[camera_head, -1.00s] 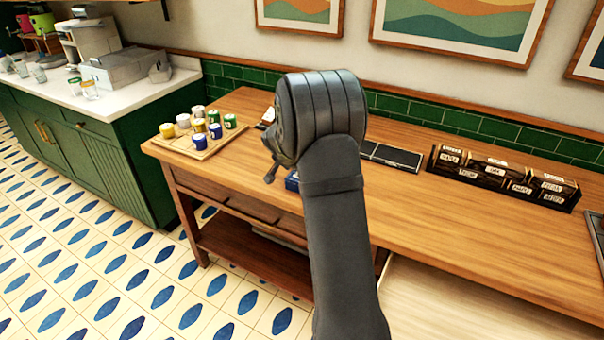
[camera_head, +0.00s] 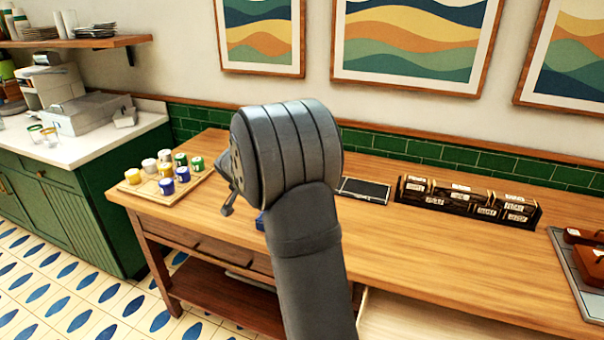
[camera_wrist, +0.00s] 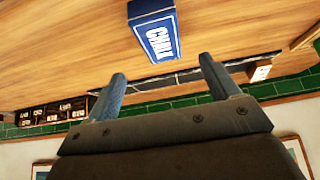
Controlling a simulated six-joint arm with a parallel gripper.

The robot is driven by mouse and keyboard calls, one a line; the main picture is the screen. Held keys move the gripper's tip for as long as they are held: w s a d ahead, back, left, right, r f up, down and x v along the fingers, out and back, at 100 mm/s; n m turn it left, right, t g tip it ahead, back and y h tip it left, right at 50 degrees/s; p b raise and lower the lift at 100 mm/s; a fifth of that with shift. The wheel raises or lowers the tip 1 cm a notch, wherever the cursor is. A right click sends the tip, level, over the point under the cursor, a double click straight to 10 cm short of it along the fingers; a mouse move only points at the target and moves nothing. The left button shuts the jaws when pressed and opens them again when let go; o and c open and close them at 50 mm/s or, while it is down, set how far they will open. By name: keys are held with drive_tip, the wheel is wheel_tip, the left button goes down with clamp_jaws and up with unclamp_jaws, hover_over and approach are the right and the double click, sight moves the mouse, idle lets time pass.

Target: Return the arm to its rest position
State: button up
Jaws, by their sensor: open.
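My arm (camera_head: 300,250) rises in the middle of the head view, bent at a thick dark joint. Its gripper is mostly hidden behind that joint there. In the wrist view my gripper (camera_wrist: 160,80) shows two blue-grey fingers spread apart with nothing between them. A blue box with white lettering (camera_wrist: 155,32) stands on the wooden counter (camera_wrist: 60,50) beyond the fingertips, apart from them. In the head view only a small blue bit of it (camera_head: 260,221) shows beside my arm.
A wooden tray (camera_head: 150,200) with several colored cups stands at the counter's left. A dark flat case (camera_head: 365,190) and a divided rack (camera_head: 467,203) lie along the back. A metal tray (camera_head: 575,275) with reddish items is at right. An open drawer (camera_head: 400,318) juts out in front.

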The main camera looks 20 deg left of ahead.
drive_tip(key=x, duration=1.1)
drive_tip(key=shift+w+f, duration=0.15)
drive_tip(key=shift+f, duration=0.15)
wheel_tip(320, 180, up, 2)
drive_tip(key=shift+r, duration=0.95)
